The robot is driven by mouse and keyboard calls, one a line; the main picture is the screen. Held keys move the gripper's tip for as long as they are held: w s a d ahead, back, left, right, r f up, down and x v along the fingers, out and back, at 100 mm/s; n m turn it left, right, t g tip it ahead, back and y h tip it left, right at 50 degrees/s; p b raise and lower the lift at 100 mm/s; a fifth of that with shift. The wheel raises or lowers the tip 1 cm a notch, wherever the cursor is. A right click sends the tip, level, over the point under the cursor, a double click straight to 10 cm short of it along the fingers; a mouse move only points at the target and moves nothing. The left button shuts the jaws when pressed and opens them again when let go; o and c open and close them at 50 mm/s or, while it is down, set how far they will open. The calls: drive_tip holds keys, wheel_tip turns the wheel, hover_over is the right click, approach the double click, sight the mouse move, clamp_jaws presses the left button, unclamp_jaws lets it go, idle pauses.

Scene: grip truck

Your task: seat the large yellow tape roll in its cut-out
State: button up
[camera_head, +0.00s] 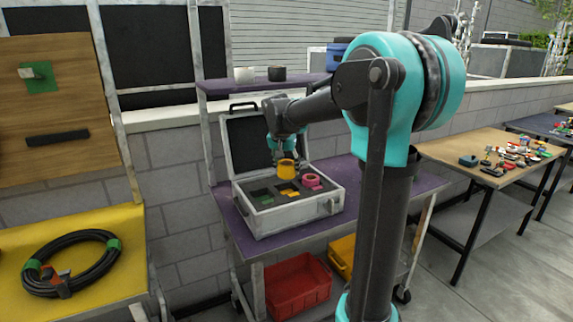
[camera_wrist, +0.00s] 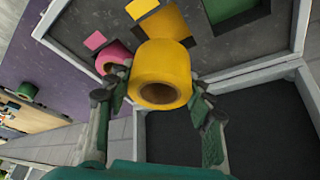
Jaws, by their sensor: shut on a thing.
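The large yellow tape roll (camera_wrist: 177,57) is between my gripper's fingers (camera_wrist: 158,97) in the wrist view, its open end facing the camera. In the head view the yellow roll (camera_head: 287,172) hangs from my gripper (camera_head: 285,156) over the back part of the open case's dark foam (camera_wrist: 75,15). It looks raised above the foam. Yellow-floored cut-outs (camera_head: 287,190) show in front of it in the head view. The wrist view shows smaller yellow patches (camera_wrist: 95,41) in the foam; the roll hides part of the foam behind it.
A pink roll (camera_head: 312,181) sits at the right of the case (camera_head: 275,223). A green-floored cut-out (camera_head: 261,197) is at the left. The raised lid (camera_head: 248,143) stands behind my gripper. The case rests on a purple bench (camera_head: 410,186) beneath a shelf (camera_head: 220,86).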

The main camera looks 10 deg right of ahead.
drive_tip(key=shift+f, duration=3)
drive_tip(key=shift+f, duration=0.1)
drive_tip(key=o, duration=1.3)
